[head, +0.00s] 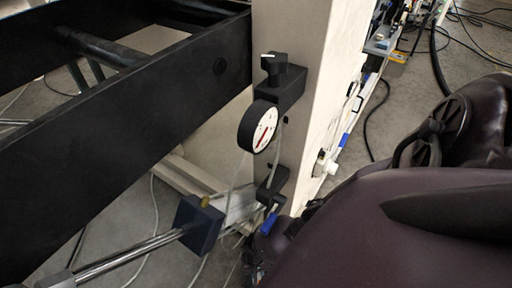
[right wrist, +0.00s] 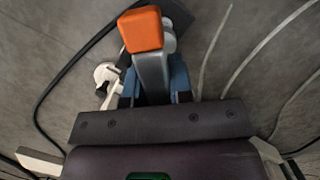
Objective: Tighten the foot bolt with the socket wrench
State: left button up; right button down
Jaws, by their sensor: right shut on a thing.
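In the right wrist view my right gripper (right wrist: 154,82) has blue fingers shut around a grey bar with an orange end, which looks like the socket wrench (right wrist: 142,32). The orange end points away from the wrist, above the floor. The wrench's socket end is hidden. A white round part (right wrist: 105,74) with a dark piece beside it shows just left of the wrench; I cannot tell whether it belongs to the foot bolt. I cannot make out the foot bolt in either view. My left gripper is not in view.
A pale post (head: 310,45) carries a dial gauge (head: 264,127) and a black knob (head: 275,66). A long black beam (head: 130,130) crosses the left. A dark block (head: 199,224) sits on a chrome rod (head: 125,255). Cables (head: 375,110) lie on the floor.

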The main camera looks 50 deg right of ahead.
jog(key=shift+f+b, duration=1.5)
jog(key=shift+f, duration=0.65)
jog(key=shift+f+b, duration=0.35)
jog(key=shift+f, duration=0.15)
jog(key=shift+w+r, duration=0.1)
pick_arm(q)
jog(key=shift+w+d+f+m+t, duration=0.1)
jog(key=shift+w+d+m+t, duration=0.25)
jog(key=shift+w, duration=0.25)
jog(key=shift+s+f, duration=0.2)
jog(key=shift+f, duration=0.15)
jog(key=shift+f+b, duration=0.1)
jog(key=shift+b, duration=0.35)
pick_arm(e)
jog(key=shift+f, duration=0.6)
